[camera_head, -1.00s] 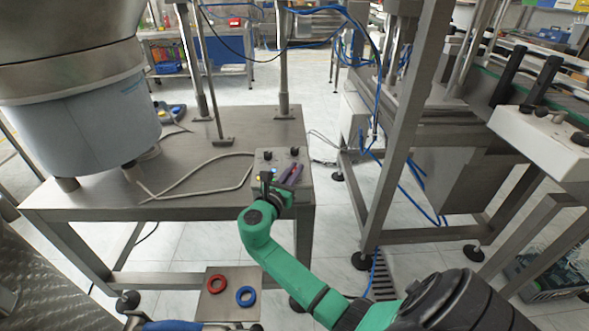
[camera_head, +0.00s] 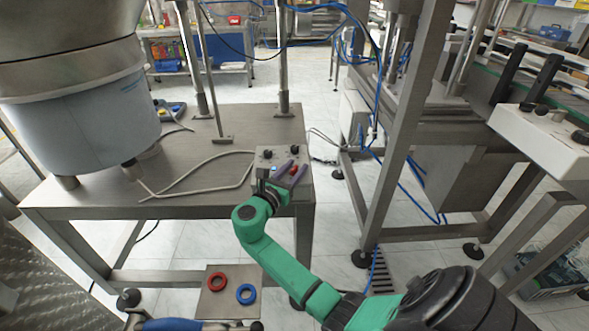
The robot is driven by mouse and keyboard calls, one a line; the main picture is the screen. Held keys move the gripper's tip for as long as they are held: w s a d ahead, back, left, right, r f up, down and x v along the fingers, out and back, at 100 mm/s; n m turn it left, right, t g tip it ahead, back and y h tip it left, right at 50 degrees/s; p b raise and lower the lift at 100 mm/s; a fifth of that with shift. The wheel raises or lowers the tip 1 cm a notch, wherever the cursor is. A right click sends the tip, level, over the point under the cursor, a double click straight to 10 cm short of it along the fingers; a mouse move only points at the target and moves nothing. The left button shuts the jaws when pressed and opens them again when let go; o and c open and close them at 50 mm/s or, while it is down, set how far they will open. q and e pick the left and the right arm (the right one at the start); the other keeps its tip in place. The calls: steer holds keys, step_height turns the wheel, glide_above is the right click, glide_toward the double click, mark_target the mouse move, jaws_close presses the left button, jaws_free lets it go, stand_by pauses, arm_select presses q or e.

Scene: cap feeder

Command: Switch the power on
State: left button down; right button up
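A small grey control box (camera_head: 262,163) sits at the front right corner of the steel table. It has two black knobs on top and a red button (camera_head: 293,170). A small blue light shows on its left part. My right gripper (camera_head: 289,172), on the green arm, is at the front of the box with its purple-grey fingers over the panel beside the red button. The fingers look apart with nothing between them. I cannot tell whether they touch the panel. My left gripper is not clearly visible; only part of something blue and black shows at the bottom edge.
The steel table (camera_head: 215,170) carries a large metal bowl feeder (camera_head: 85,120) at left and a loose grey cable (camera_head: 190,178). A metal frame (camera_head: 385,190) stands to the right.

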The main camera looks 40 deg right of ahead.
steer(key=v, duration=1.4)
steer(key=shift+a, duration=0.25)
steer(key=shift+s, duration=0.1)
